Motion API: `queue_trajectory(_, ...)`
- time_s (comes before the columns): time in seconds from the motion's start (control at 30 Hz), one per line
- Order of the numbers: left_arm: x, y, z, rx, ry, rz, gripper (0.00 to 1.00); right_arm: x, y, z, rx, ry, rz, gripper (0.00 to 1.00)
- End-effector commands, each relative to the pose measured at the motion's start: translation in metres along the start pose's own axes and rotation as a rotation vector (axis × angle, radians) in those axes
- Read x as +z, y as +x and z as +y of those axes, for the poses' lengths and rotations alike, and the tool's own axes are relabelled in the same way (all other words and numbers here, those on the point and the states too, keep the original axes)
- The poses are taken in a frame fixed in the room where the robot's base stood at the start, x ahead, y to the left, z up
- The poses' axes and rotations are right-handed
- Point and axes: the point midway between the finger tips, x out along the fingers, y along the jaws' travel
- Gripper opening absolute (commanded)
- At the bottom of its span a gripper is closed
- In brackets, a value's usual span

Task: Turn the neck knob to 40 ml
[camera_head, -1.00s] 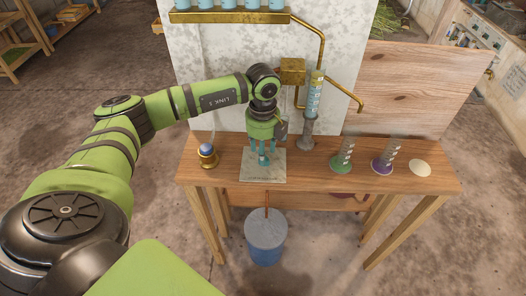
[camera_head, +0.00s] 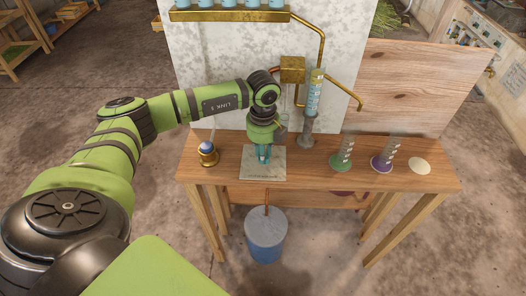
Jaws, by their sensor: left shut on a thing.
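My left gripper (camera_head: 263,154) reaches down over the pale square slab (camera_head: 264,175) on the wooden table. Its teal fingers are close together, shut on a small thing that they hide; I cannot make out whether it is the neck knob. No 40 ml mark or knob scale is readable. A clear graduated cylinder with blue marks (camera_head: 315,93) stands upright on a grey base to the right of the gripper, apart from it. My right gripper is not in view.
A brass cup with a blue ball (camera_head: 207,154) stands left of the slab. Green-based (camera_head: 342,160) and purple-based (camera_head: 384,160) cylinders and a pale disc (camera_head: 419,166) stand to the right. Brass pipes (camera_head: 322,45) and a brass box (camera_head: 292,70) are behind. A lidded blue bucket (camera_head: 266,237) is below.

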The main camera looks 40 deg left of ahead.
Motion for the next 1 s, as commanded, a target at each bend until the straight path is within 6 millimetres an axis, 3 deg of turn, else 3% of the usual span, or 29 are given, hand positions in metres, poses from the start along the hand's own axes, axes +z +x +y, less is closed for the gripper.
queue_trajectory(1.0,0.003,0.001,0.002,0.001,0.633,0.002,0.0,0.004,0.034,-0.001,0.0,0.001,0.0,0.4)
